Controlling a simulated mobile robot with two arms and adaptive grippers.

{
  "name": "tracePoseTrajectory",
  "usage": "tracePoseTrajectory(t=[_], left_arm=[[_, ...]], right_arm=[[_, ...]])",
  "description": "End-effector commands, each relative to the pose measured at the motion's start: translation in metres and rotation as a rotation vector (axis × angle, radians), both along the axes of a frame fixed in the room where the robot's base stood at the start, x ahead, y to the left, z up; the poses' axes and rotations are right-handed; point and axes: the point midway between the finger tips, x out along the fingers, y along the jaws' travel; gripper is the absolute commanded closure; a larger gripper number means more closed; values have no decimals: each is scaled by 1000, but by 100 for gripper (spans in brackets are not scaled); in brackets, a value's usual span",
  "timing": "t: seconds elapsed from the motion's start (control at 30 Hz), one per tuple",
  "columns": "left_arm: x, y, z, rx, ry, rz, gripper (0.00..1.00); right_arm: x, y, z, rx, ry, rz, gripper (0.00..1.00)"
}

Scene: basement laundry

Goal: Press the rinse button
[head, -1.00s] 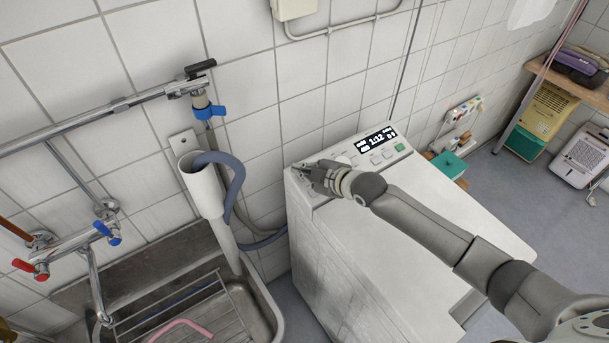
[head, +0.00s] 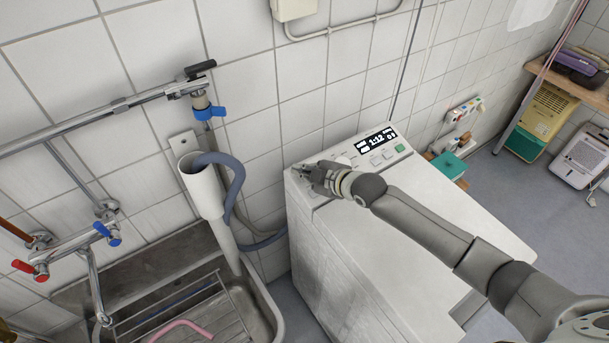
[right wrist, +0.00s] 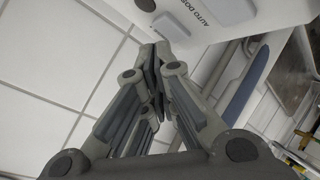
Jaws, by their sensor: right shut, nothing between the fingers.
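The white washing machine (head: 345,235) stands against the tiled wall, with a control panel along its back edge. The panel has a lit display (head: 377,139) reading 1:12, a green button (head: 400,148) and small pale buttons (head: 376,159). I cannot read which one is rinse. My right gripper (head: 303,170) is shut and empty at the panel's left end, covering part of it. In the right wrist view its closed fingers (right wrist: 158,62) are beside the panel (right wrist: 225,12), which carries partly visible "AUTO DOS" lettering. Contact cannot be told. My left gripper is out of view.
A metal sink (head: 255,300) with a wire rack is at the lower left. A white standpipe (head: 203,190) with a grey hose (head: 236,185) rises between sink and machine. Taps and pipes line the left wall. A shelf (head: 575,80) stands at the right, beyond open floor.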

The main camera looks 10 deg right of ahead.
Motion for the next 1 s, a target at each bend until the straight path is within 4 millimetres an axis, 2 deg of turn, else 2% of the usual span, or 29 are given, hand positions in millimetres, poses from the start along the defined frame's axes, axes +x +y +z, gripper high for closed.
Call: tracePoseTrajectory(t=[0.27,1.0], left_arm=[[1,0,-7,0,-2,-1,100],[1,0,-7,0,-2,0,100]], right_arm=[[2,1,-9,0,0,0,100],[3,1,-9,0,0,0,100]])
